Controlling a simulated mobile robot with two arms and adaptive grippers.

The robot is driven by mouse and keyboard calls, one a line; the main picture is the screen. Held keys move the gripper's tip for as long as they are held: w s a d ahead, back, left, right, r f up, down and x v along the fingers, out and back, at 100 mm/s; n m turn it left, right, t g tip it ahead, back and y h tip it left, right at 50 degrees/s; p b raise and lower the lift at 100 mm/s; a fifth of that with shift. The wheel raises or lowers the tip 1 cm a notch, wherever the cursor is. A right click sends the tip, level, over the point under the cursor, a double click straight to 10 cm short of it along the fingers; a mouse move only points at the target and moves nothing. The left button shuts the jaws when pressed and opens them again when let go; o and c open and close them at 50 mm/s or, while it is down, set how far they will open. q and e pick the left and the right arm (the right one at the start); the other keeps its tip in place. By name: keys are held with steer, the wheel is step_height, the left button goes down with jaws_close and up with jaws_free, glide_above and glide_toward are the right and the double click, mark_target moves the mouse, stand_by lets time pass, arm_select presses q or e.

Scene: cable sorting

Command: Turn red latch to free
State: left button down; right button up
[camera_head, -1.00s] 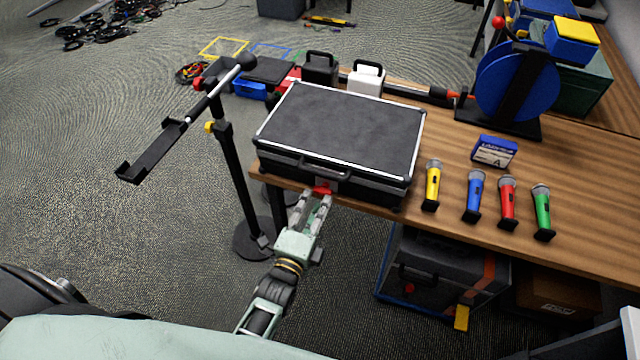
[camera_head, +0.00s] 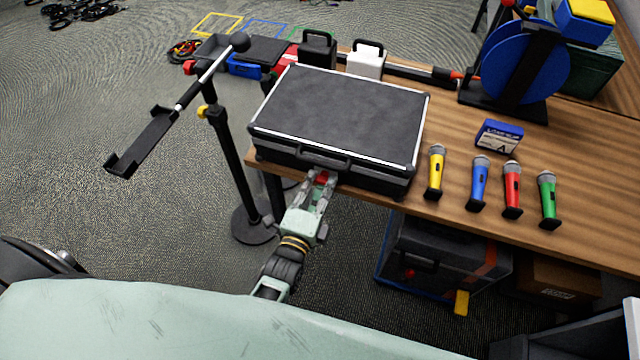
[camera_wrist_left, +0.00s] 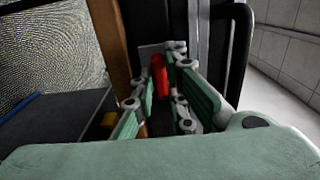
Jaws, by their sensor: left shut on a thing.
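The red latch (camera_head: 322,178) is on the front of the black case (camera_head: 340,115), which lies shut with silver edges on the wooden table. My left gripper (camera_head: 320,182) is at the case's front, with its fingers on either side of the latch. In the left wrist view the red latch (camera_wrist_left: 159,77) stands between the two green-padded fingers (camera_wrist_left: 166,92), and the gripper is shut on it. The fingers partly hide the latch, so its exact turn is hard to tell. My right gripper is not in view.
Yellow, blue, red and green microphones (camera_head: 481,184) stand right of the case. A black stand (camera_head: 230,150) with a tray arm is close to the left. A blue reel (camera_head: 520,65) is at the back right. A dark case (camera_head: 440,250) sits under the table.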

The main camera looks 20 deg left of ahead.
arm_select(q)
steer(key=shift+n, duration=2.1)
steer(key=n, duration=0.4)
steer(key=shift+n+p, duration=0.3)
steer(key=shift+p, duration=0.05)
steer(key=n, duration=0.4)
steer(key=shift+n, duration=2.5)
steer(key=c, duration=1.8)
jaws_free()
steer(key=shift+o, duration=0.2)
steer(key=s, duration=1.2)
steer(key=shift+a, duration=0.2)
